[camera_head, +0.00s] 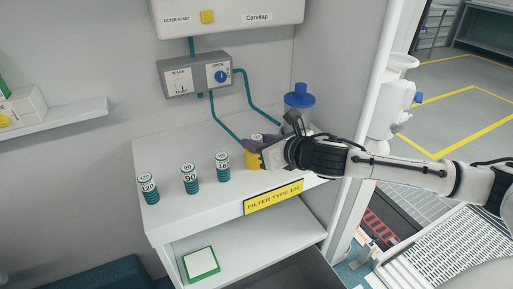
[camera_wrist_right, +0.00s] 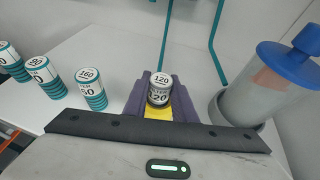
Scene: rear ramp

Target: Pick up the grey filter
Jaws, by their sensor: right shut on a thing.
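The grey filter (camera_wrist_right: 160,88), a small cylinder marked 120, stands upright between the purple fingers of my right gripper (camera_wrist_right: 161,100) in the wrist view. The fingers are shut on it from both sides. In the head view the right gripper (camera_head: 262,145) reaches in from the right over the white counter, and only the pale top of the filter (camera_head: 257,137) shows. A yellow piece (camera_head: 251,158) shows below the filter at the fingers. The fingers hide whether the filter touches it. My left gripper is not in view.
Three teal-banded filters (camera_head: 190,179) stand left of the gripper on the white counter (camera_head: 160,215). A clear canister with a blue lid (camera_head: 299,96) stands close behind and right of it. A control box (camera_head: 196,75) with teal hoses is on the wall. A drawer below is open.

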